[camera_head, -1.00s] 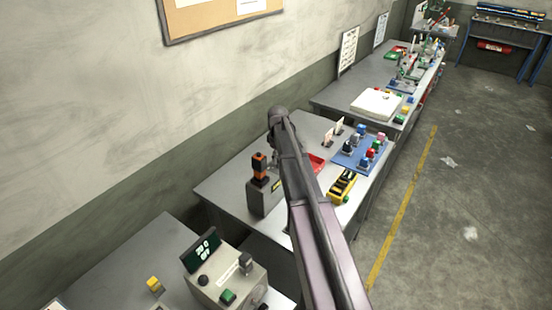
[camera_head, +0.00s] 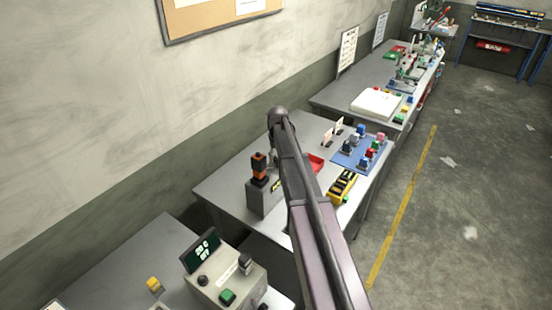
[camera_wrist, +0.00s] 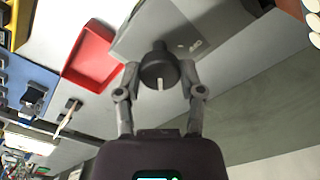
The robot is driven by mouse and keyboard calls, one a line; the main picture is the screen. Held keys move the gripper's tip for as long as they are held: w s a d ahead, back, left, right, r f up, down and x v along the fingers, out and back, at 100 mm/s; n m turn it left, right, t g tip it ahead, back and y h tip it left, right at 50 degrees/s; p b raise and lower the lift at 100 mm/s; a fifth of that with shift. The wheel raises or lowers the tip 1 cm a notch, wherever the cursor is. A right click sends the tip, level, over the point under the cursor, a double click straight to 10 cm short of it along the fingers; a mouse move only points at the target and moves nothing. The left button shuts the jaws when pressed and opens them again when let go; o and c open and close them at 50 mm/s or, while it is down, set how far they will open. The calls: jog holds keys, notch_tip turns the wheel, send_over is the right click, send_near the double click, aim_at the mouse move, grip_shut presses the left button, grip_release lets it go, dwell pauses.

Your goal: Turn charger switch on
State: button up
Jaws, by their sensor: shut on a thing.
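The charger appears as a grey box (camera_head: 264,200) with an orange and black block (camera_head: 259,168) standing on it, on the middle bench in the head view. In the wrist view, a dark round switch knob (camera_wrist: 158,66) with a white pointer line sits against the light grey box (camera_wrist: 200,22). My gripper (camera_wrist: 160,72) has one finger on each side of the knob and is shut on it. The white line points toward my palm. In the head view my arm hides the knob and most of my gripper.
A red tray (camera_head: 316,163), a yellow and black holder (camera_head: 342,186) and a blue mat (camera_head: 346,158) with several small items lie right of my arm. A control box (camera_head: 226,280) stands on the nearer bench. The wall is close behind the benches.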

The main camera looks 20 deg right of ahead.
jog(key=shift+s+m, duration=0.2)
jog(key=shift+m, duration=0.1)
jog(key=o, duration=1.2)
jog(key=shift+r, duration=0.1)
jog(key=shift+c, duration=0.2)
jog(key=shift+w, duration=0.1)
